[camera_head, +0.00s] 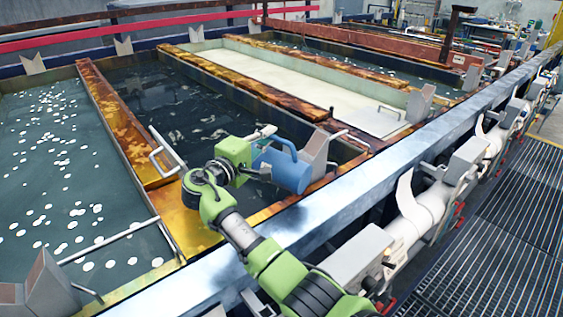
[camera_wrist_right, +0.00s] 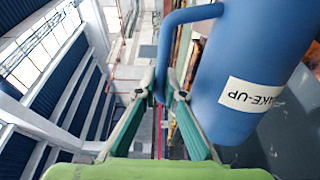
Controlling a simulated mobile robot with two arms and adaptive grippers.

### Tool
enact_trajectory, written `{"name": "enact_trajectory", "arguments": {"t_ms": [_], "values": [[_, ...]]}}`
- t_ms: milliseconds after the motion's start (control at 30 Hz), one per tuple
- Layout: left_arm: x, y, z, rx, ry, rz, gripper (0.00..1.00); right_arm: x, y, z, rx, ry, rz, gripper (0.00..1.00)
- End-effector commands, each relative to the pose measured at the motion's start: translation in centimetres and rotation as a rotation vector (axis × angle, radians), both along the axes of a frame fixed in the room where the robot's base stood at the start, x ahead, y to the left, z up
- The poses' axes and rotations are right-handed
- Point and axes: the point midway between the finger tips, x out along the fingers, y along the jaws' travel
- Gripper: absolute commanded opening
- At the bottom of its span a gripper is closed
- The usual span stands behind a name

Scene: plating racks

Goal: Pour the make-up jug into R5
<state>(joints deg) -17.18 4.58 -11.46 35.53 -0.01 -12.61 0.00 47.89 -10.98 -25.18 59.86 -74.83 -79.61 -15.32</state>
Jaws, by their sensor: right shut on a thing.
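The make-up jug (camera_head: 288,173) is blue, with a white label reading MAKE-UP in the right wrist view (camera_wrist_right: 215,75). My right gripper (camera_head: 262,163) is shut on its handle; the fingers (camera_wrist_right: 160,92) close on the handle's lower end in the wrist view. No pouring liquid is visible, and the jug's mouth cannot be made out. I see no readable R5 label on any tank. My left gripper is not in view.
A tank with white flecks on its liquid (camera_head: 60,170) lies left, behind a rusty divider (camera_head: 115,125). An empty-looking pale tank (camera_head: 290,82) lies right. A metal V-shaped bracket (camera_head: 316,152) stands close beside the jug. A steel rail (camera_head: 330,200) runs along the front.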

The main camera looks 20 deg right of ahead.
Motion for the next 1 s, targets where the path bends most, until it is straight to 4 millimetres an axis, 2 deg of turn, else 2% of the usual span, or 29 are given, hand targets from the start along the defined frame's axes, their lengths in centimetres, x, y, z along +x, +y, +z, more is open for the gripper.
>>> {"name": "enact_trajectory", "arguments": {"t_ms": [600,1000], "values": [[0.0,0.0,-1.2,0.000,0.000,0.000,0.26,-2.2,-1.8,0.8,0.136,-0.165,0.000,0.00],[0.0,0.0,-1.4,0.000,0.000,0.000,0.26,-2.4,-1.9,1.0,0.147,-0.178,0.000,0.00]]}}
